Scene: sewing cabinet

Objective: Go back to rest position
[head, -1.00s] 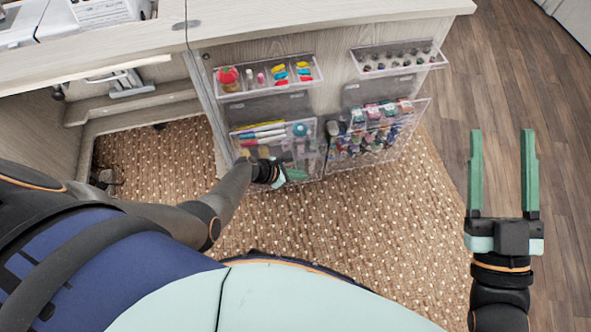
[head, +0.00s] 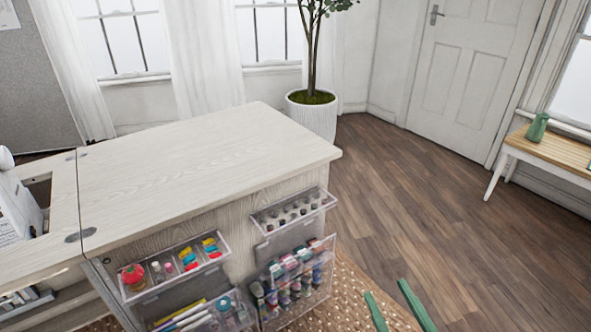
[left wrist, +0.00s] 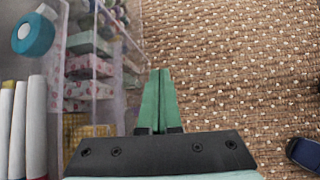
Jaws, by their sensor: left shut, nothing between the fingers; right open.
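My right gripper (head: 386,287) shows at the bottom of the head view. Only its two green fingers are visible. They are apart with nothing between them, to the right of the cabinet over the floor and rug. My left gripper (left wrist: 160,72) shows in the left wrist view with its green fingers together and empty. It is beside the clear organiser (left wrist: 116,60), over the woven rug (left wrist: 235,70). I cannot tell whether it touches the organiser. The left gripper is not visible in the head view.
The sewing cabinet (head: 190,160) has clear side bins (head: 290,215) holding bottles and thread. A teal tape roll (left wrist: 34,36) is near my left gripper. A potted plant (head: 312,115) and a bench (head: 552,152) stand further back. The wooden floor (head: 420,190) is open on the right.

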